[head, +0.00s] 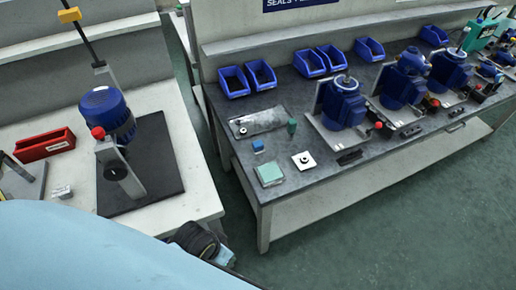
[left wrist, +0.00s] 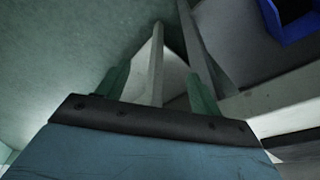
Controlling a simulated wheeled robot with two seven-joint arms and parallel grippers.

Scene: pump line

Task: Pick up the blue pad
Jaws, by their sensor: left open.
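The small blue pad (head: 258,146) lies on the dark top of the right-hand bench in the head view, behind a pale green square pad (head: 270,174) and left of a white plate with a dark ring (head: 303,160). My left gripper (left wrist: 158,90) shows in the left wrist view with its two green fingers apart and nothing seen between them. In the head view my left arm is low at the bottom, short of the bench and well away from the blue pad; its fingertips are not clear there. My right gripper is not in view.
Blue bins (head: 233,82) line the bench's back. Blue pumps (head: 343,101) stand to the right. A grey tray (head: 257,122) and a green cylinder (head: 292,126) are behind the pad. A left table holds another pump (head: 107,112) and a red bin (head: 45,145). Floor separates the tables.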

